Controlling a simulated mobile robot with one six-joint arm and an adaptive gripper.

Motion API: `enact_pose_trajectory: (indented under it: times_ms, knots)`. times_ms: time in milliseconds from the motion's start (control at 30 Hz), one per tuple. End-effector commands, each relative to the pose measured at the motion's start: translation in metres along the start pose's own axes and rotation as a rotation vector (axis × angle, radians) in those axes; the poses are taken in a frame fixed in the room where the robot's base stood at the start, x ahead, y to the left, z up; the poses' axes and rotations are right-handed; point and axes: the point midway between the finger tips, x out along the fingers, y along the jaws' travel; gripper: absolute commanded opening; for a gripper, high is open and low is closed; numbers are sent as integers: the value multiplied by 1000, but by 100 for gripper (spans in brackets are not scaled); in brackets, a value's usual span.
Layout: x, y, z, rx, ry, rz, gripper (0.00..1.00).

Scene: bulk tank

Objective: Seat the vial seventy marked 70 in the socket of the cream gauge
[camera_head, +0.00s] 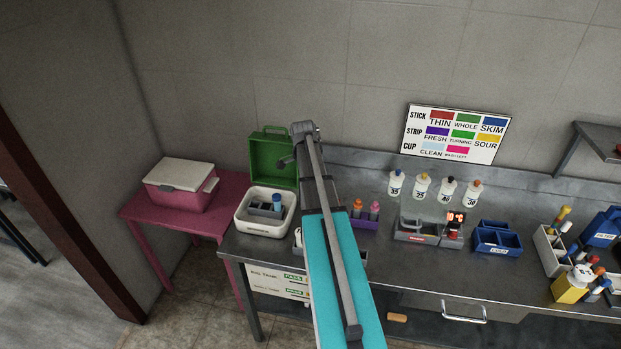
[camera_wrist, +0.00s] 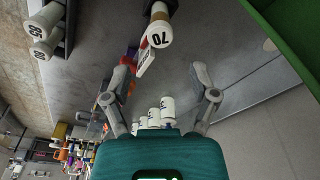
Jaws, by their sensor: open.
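In the wrist view, the vial marked 70 (camera_wrist: 159,32) is a white cylinder with its numbered round end facing the camera. Its far end meets a dark part; I cannot tell whether that is a holder. My gripper (camera_wrist: 163,78) is open, its two fingers spread either side of empty space. The vial lies beyond the fingertips, near the middle of the gap and apart from them. I cannot make out the cream gauge or its socket for certain in either view. In the head view my arm hides part of the bench.
Other numbered white vials (camera_wrist: 45,30) sit in a dark rack in the wrist view.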

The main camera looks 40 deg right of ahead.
Motion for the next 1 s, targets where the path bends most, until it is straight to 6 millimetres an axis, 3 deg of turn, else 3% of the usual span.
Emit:
enact_pose_trajectory:
  times_ms: [500,667,867,1000]
  knots:
    - [0,0,0,0,0,0,76]
    - [-1,3,9,-33,-2,-1,76]
    - [-6,17,51,-206,-13,-8,76]
    - [-12,37,99,-420,-25,-18,76]
